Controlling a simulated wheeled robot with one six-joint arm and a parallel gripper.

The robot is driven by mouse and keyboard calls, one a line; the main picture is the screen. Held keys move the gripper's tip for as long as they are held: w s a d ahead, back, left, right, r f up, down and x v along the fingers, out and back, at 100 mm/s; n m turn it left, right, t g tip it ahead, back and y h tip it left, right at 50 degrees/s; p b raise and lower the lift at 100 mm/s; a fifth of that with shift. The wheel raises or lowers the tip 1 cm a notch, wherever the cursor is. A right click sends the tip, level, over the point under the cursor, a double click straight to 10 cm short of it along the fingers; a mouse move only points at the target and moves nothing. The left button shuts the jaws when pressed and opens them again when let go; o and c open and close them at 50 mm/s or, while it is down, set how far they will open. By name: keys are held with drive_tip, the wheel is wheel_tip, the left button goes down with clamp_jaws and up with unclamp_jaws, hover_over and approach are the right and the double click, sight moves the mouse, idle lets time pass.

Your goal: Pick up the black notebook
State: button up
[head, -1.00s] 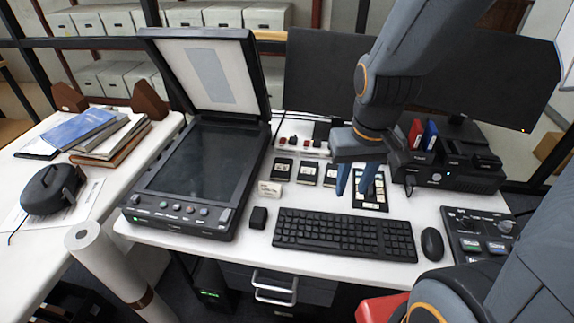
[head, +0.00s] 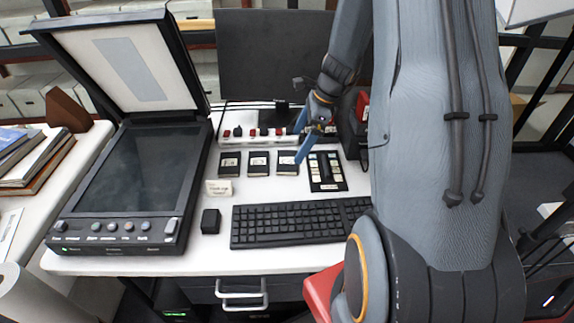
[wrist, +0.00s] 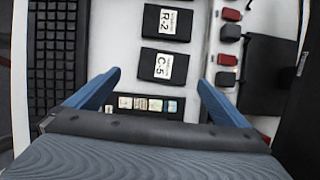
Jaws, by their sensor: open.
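Three small flat black books or cases with white labels lie in a row on the white desk: left (head: 230,164), middle (head: 259,164) and right (head: 287,169). I cannot tell for sure which, if any, is the black notebook. In the wrist view, one reads C-5 (wrist: 152,72) and another R-2 (wrist: 160,32). My gripper (head: 302,158) is open and empty, above the desk by the right one. In the wrist view its blue fingers (wrist: 158,92) stand apart, with C-5 ahead between them and a black tray of labelled pieces (wrist: 125,103) partly hidden below.
A keyboard (head: 300,222) lies in front of the row. A large scanner with raised lid (head: 135,180) stands left. A small white card (head: 219,188) and black block (head: 210,221) sit near it. A strip with red switches (head: 262,136) and a monitor (head: 270,55) stand behind.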

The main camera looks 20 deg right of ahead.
sight(288, 160)
drive_tip(key=shift+w+p+x, duration=0.15)
drive_tip(key=shift+p+x, duration=0.3)
drive_tip(key=shift+x, duration=1.5)
drive_tip(key=shift+w+p+x, duration=0.2)
drive_tip(key=shift+p+x, duration=0.2)
drive_tip(key=shift+x, duration=1.6)
drive_tip(key=shift+d, duration=0.2)
drive_tip(key=c, duration=1)
